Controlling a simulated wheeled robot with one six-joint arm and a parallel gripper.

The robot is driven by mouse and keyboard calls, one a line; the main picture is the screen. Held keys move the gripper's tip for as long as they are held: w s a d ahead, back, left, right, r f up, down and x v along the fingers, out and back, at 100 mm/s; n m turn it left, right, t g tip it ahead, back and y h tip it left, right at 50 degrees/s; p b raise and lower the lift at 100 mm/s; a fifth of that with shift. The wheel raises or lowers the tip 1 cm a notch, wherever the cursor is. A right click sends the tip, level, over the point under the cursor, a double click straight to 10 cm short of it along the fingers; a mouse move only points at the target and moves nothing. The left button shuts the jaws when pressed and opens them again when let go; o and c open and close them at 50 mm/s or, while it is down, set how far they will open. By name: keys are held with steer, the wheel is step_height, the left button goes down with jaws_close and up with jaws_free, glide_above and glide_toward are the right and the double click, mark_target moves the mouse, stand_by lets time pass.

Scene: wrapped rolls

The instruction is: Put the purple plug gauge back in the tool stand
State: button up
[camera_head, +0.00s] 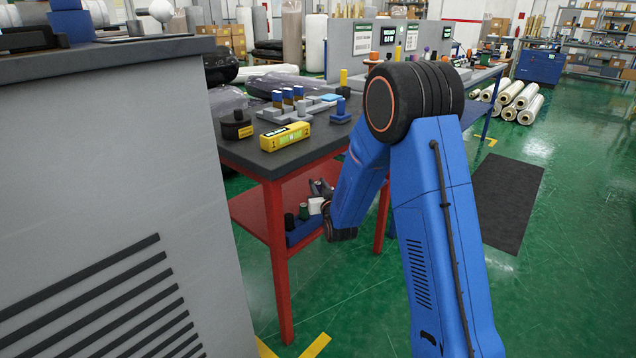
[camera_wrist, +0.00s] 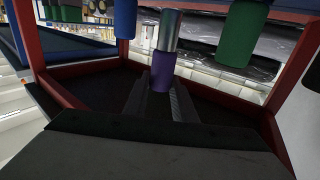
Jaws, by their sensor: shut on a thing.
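The purple plug gauge (camera_wrist: 162,72) shows in the wrist view, with a purple handle and a silver-grey cylinder at its upper end. My gripper (camera_wrist: 160,92) is shut on the purple handle, one dark finger on each side. A green handle (camera_wrist: 243,36) is at the upper right of the gauge and a blue handle (camera_wrist: 125,20) at its upper left, both apart from it. In the head view a blue block (camera_head: 304,233), apparently the tool stand, sits on the lower red shelf beside my wrist. Its slots are hidden, and the purple gauge cannot be made out there.
The red-framed workbench (camera_head: 262,158) carries a yellow device (camera_head: 286,136), a black round piece (camera_head: 236,126) and several small tools on its dark top. Its red leg (camera_head: 278,250) stands near my arm. Green floor lies open to the right, with a dark mat (camera_head: 505,200).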

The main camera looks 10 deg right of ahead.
steer(key=shift+f, duration=2.55)
steer(key=o, duration=1.1)
steer(key=shift+s+d, duration=0.15)
steer(key=shift+s, duration=4.4)
